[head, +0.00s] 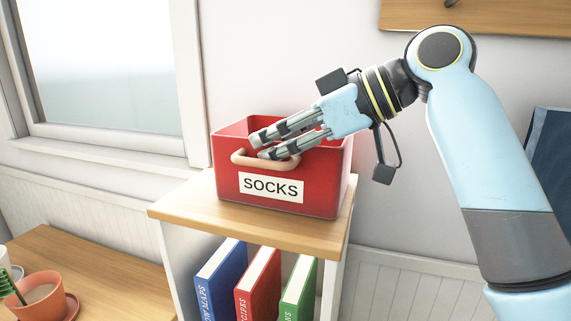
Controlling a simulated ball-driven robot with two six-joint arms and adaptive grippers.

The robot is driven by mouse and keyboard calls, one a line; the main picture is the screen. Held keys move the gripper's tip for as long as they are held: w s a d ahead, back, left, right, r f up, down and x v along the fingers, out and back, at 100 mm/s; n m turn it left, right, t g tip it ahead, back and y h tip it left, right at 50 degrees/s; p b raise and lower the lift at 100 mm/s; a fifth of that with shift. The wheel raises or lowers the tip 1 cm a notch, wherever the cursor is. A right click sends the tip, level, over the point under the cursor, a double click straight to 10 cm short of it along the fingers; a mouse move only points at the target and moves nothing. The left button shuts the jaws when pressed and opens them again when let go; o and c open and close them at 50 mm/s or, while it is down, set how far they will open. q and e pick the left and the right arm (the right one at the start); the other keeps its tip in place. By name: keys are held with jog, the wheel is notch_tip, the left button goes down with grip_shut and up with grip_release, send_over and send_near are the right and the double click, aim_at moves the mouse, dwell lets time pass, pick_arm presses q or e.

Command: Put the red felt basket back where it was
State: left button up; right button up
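The red felt basket (231,185) stands upright on the wooden top of a small shelf unit (195,213). Its front has a white SOCKS label (271,188) and a tan loop handle (241,160). My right gripper (260,147) reaches in from the right at the basket's front upper edge, just above the handle's bar in the picture. Its two fingers are apart, with no clear grip on the handle or rim. Whether they touch the basket I cannot tell. The fingers hide part of the front rim and handle. My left gripper is out of view.
Blue (220,280), red (257,286) and green (300,282) books stand in the shelf below. A lower wooden table (85,265) at left holds a potted plant (38,294). A window (100,70) is behind. The shelf top is bare left of the basket.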

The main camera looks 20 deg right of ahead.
jog(key=shift+d, duration=0.1)
grip_shut()
jog(key=shift+r, duration=0.15)
dwell(0.3)
